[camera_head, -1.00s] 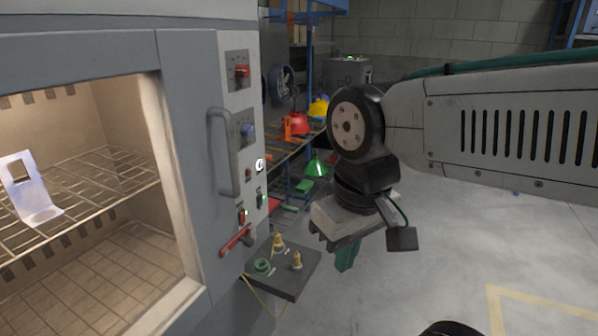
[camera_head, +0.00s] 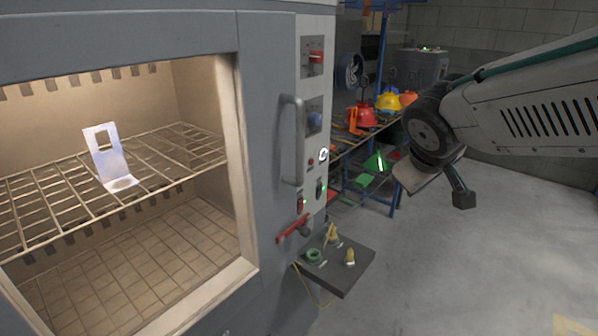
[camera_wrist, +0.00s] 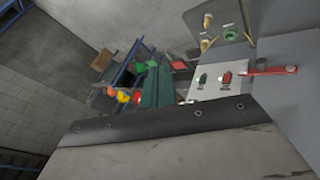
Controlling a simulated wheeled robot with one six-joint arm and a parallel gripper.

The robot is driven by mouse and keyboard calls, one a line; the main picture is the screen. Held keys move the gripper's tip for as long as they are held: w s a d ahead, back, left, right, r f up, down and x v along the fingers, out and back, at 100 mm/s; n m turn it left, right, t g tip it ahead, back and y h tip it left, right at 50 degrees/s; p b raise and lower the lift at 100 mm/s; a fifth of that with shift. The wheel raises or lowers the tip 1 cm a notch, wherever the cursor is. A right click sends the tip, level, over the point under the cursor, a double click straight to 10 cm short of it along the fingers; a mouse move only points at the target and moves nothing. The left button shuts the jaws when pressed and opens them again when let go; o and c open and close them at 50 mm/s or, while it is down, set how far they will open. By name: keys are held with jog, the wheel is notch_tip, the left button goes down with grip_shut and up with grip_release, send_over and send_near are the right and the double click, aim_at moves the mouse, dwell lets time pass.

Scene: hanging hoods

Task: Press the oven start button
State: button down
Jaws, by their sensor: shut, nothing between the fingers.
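The grey oven (camera_head: 265,120) stands at the left with a lit chamber. Its light control panel (camera_head: 313,85) carries a red knob, a blue knob, a small red button, a green-lit switch (camera_head: 320,188) and a red switch (camera_head: 300,203). I cannot read which is the start button. The wrist view shows the green switch (camera_wrist: 203,79) and red switch (camera_wrist: 227,78) on the panel beyond my gripper. My gripper (camera_head: 405,179) is right of the panel, tilted and apart from it. Its green fingers (camera_wrist: 157,83) look shut and empty in the wrist view.
A red lever (camera_head: 292,229) sits low on the oven, above a dark side shelf (camera_head: 345,277) with small yellow and green fittings. A vertical door handle (camera_head: 291,140) sticks out beside the panel. Behind stands a rack of coloured hoods (camera_head: 377,163). Floor at right is clear.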

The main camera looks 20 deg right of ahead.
jog(key=w+n+t+y, duration=0.1)
jog(key=w+n+t, duration=0.35)
jog(key=w, duration=0.75)
jog(key=w+a+f+n+g+y, duration=0.2)
jog(key=w+a+f+n+y, duration=0.3)
jog(key=a+f+n+y, duration=0.2)
notch_tip(320, 180, down, 2)
jog(key=a+n, duration=0.1)
jog(key=n, duration=0.2)
jog(key=shift+w+a+f, duration=0.2)
jog(key=shift+w+a, duration=0.15)
jog(key=w+a, duration=0.5)
jog(key=w, duration=0.2)
jog(key=shift+w+a, duration=0.1)
dwell(0.4)
jog(key=shift+w+a, duration=0.2)
jog(key=shift+w, duration=0.15)
